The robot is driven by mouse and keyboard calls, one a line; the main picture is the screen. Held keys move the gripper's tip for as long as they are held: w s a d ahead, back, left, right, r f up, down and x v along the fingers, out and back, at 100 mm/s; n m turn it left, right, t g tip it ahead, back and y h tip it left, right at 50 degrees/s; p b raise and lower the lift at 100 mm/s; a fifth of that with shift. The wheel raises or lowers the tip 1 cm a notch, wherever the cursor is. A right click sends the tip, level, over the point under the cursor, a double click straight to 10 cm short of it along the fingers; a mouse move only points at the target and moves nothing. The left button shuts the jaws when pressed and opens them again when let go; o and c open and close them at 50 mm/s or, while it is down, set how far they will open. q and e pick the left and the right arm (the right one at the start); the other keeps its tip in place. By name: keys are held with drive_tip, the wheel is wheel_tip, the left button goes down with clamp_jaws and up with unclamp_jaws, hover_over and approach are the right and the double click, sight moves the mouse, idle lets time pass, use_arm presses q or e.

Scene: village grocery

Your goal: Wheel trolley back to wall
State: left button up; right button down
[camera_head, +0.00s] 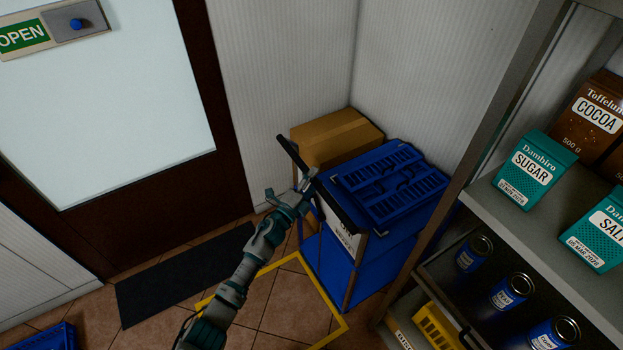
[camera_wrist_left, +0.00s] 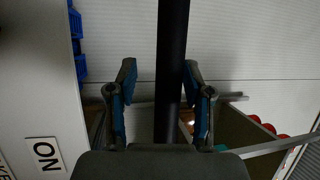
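The trolley (camera_head: 333,262) has blue shelves and a black handle bar (camera_head: 291,152). It stands in the corner by the white wall, next to the shelving. My left gripper (camera_head: 303,190) is at the handle. In the left wrist view, the dark bar (camera_wrist_left: 172,60) runs between the two fingers. The fingers are apart, with a visible gap on the bar's left side and a narrower one on its right. My right gripper is not in view.
A yellow floor outline (camera_head: 330,304) runs in front of the trolley. The shelving (camera_head: 535,245) with sugar, cocoa and cans stands close on the right. A door (camera_head: 105,110) and dark mat (camera_head: 180,277) are on the left. A blue crate (camera_head: 48,337) lies at bottom left.

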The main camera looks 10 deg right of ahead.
use_arm(q)
drive_tip(key=shift+d+r, duration=0.1)
drive_tip(key=shift+d, duration=0.1)
drive_tip(key=shift+s+a, duration=0.1)
drive_tip(key=v, duration=1.1)
drive_tip(key=shift+a+f, duration=0.2)
drive_tip(key=shift+a, duration=0.05)
drive_tip(key=shift+s, duration=0.1)
drive_tip(key=shift+a, duration=0.1)
